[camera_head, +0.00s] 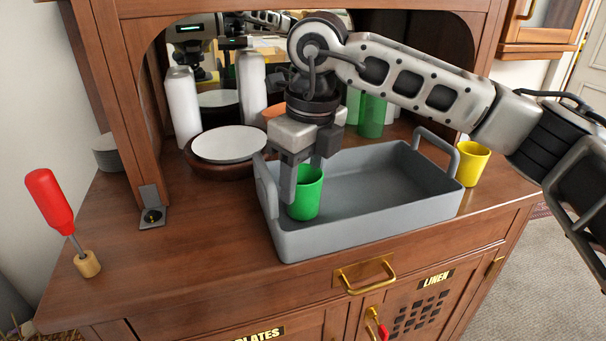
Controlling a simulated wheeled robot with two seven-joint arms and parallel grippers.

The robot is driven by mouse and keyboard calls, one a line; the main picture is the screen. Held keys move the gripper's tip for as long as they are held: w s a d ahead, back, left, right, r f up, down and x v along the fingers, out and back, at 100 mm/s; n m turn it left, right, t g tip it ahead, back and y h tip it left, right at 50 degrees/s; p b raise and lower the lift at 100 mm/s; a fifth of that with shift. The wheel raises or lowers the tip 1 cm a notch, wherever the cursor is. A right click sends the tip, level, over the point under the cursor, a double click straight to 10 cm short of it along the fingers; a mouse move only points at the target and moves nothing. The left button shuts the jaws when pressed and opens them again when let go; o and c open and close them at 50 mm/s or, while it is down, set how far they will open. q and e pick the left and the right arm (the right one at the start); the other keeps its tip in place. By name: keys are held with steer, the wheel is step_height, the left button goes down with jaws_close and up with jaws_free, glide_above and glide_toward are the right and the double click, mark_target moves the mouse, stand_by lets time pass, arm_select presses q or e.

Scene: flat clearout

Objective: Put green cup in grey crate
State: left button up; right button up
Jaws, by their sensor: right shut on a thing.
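The green cup (307,197) is upright inside the left end of the grey crate (360,231), partly behind the crate's front wall as seen in the head view. My right gripper (303,180) points down from above and is shut on the cup, with one finger on its left side and the other at its rim. I cannot tell whether the cup's base touches the crate floor. The rest of the crate looks empty. My left gripper does not show.
A yellow cup (472,163) stands right of the crate. A red-handled screwdriver (51,203) stands at left. The counter's front left is clear.

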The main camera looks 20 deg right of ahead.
mark_target(310, 213)
steer(key=shift+f, duration=0.2)
steer(key=o, duration=0.8)
steer(key=shift+c, duration=0.2)
steer(key=shift+r, duration=0.1)
steer(key=shift+r, duration=0.6)
step_height(310, 213, up, 11)
steer(key=s, duration=0.1)
steer(key=shift+d+p, duration=0.3)
steer(key=shift+d, duration=0.05)
steer(key=shift+s, duration=0.1)
